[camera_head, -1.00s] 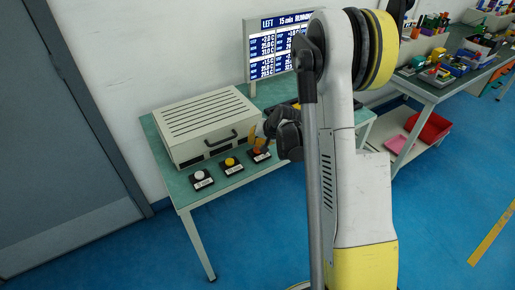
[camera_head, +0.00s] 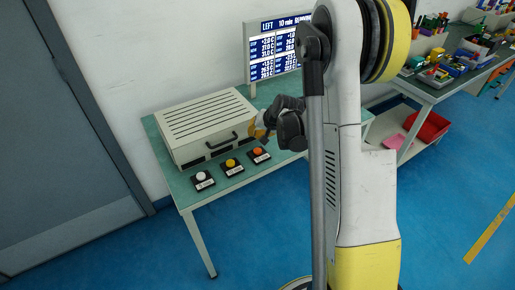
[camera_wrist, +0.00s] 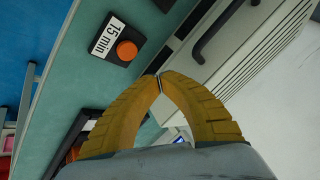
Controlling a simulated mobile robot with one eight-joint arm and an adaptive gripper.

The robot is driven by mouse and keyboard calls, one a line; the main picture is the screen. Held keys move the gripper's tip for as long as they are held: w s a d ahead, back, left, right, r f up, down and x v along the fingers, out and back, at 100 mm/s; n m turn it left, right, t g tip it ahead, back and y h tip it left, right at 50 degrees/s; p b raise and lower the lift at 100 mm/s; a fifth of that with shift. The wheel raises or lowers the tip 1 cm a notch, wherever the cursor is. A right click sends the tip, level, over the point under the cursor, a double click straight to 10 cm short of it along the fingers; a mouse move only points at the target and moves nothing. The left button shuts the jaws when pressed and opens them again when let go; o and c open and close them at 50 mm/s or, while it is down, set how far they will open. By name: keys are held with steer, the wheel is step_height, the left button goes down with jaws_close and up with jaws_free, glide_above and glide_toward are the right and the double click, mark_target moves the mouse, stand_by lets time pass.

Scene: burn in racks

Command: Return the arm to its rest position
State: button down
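My gripper (camera_head: 258,128) is above the green table, beside the right front of the beige rack box (camera_head: 205,125). In the wrist view its two yellow fingers meet at the tips (camera_wrist: 159,77), with nothing seen between them. The orange button (camera_head: 258,151) is below and clear of the gripper. It also shows in the wrist view, labelled "15 min" (camera_wrist: 127,50). My arm is raised and bent, covering part of the table's right side.
A yellow button (camera_head: 231,163) and a white button (camera_head: 201,176) sit along the table's front edge (camera_head: 222,196). A screen (camera_head: 272,52) reading "LEFT 10 min" stands behind. A second table (camera_head: 431,92) with coloured parts is at right. Blue floor in front is clear.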

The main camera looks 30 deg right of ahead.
stand_by(0.8)
steer(key=s+a+r+n, duration=0.2)
steer(key=s+a+r, duration=0.3)
steer(key=r, duration=0.2)
steer(key=s+a+r+n, duration=0.1)
steer(key=s+a+r, duration=0.4)
steer(key=r, duration=0.3)
steer(key=s+a+r+n, duration=0.2)
steer(key=s+a, duration=0.2)
steer(key=s, duration=0.5)
steer(key=s+a+r+n+h, duration=0.1)
steer(key=s+a+n, duration=0.1)
steer(key=s, duration=0.7)
steer(key=shift+a+r, duration=0.35)
steer(key=shift+a, duration=0.5)
steer(key=shift+s, duration=0.1)
